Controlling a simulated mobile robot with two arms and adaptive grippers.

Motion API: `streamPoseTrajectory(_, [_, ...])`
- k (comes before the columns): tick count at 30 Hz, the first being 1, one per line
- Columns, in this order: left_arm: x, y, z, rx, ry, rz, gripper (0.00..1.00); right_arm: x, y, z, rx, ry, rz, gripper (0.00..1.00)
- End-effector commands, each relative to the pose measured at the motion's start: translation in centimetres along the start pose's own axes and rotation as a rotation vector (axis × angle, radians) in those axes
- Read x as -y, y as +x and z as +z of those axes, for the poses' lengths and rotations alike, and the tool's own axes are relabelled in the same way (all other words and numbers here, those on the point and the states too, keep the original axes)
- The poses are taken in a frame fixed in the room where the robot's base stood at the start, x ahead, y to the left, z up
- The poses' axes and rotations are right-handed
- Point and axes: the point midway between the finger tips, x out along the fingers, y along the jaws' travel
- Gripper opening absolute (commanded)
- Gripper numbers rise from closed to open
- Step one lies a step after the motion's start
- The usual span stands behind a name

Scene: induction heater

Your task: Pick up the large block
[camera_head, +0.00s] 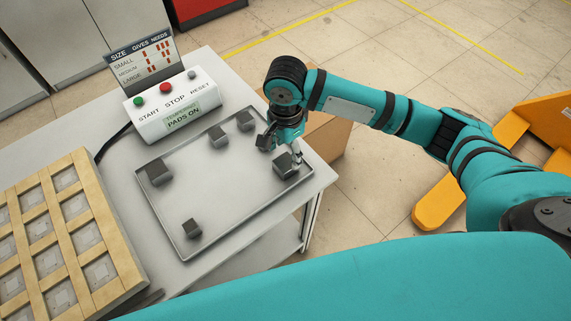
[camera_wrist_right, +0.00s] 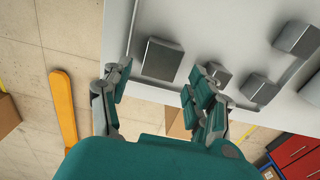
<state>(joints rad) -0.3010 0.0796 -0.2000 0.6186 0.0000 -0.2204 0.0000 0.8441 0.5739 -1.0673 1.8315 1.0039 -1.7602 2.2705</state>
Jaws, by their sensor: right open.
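Several dark grey metal blocks of different sizes lie on a shallow grey tray (camera_head: 232,193) on the table. A large-looking block (camera_head: 285,165) sits near the tray's right edge. My right gripper (camera_head: 281,150) is open at this block. In the right wrist view, the block (camera_wrist_right: 161,60) shows beyond and between the spread fingers of the gripper (camera_wrist_right: 157,88); I cannot tell whether they touch it. Another large-looking block (camera_head: 159,172) sits at the tray's left. Smaller blocks (camera_head: 218,136) (camera_head: 244,120) lie along the back, and one (camera_head: 191,229) at the front. My left gripper is not in view.
A control box (camera_head: 175,108) with buttons and a size sign (camera_head: 143,62) stands behind the tray. A wooden grid rack (camera_head: 75,235) is at the left. A cardboard box (camera_head: 325,137) is beyond the table's right edge, with an orange pallet jack (camera_head: 440,203) farther right.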

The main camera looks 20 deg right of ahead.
Motion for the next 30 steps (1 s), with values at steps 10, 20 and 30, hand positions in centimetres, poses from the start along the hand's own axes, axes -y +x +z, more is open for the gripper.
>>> streamPoseTrajectory(10, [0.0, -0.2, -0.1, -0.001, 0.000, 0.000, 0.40, 0.1, 3.3, -0.1, -0.001, 0.000, 0.002, 0.60])
streamPoseTrajectory(20, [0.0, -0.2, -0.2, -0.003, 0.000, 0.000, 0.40, 0.2, 6.1, -0.1, 0.000, -0.002, -0.002, 0.60])
streamPoseTrajectory(30, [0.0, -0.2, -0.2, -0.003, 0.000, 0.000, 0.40, 0.2, 6.1, -0.1, 0.000, -0.002, -0.001, 0.33])
